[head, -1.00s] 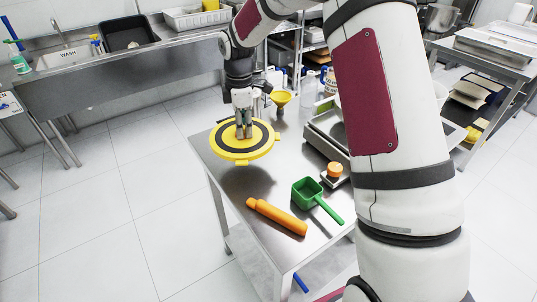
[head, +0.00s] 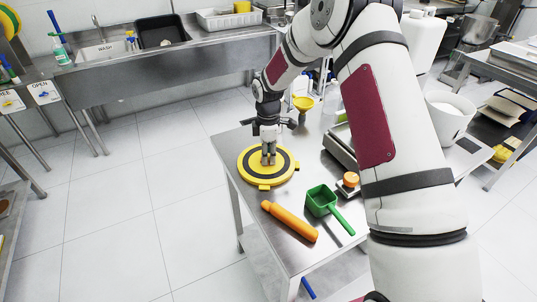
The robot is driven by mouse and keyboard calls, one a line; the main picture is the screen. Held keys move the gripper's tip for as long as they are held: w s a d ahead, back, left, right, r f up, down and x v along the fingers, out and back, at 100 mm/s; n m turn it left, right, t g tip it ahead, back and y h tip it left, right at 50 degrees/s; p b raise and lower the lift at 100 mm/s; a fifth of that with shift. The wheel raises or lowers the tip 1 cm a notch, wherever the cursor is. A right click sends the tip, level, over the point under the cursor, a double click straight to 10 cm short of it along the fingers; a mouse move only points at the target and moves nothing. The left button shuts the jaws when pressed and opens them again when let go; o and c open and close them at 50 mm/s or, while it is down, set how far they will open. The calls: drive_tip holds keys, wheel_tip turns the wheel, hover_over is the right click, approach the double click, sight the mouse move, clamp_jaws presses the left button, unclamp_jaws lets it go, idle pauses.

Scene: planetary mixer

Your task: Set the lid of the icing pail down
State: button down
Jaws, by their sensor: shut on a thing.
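The icing pail's lid (head: 253,178) is a round yellow disc with a black ring and small tabs on its rim. It lies flat at the left end of the steel table (head: 262,233), and appears to rest on the top or be very close to it. My gripper (head: 268,160) is above the middle of the lid, pointing down, shut on its centre; the fingers hide the gripped part. An open white pail (head: 449,113) stands to the right, behind my arm; I cannot tell whether it is the icing pail.
An orange bottle-like object (head: 290,221) and a green scoop (head: 321,200) lie in front of the lid. A small orange-topped item (head: 348,184) is to the right. A yellow funnel (head: 303,104) stands behind. My arm hides part of the table's right side.

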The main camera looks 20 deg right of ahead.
drive_tip(key=shift+f, duration=0.1)
drive_tip(key=c, duration=1.5)
unclamp_jaws()
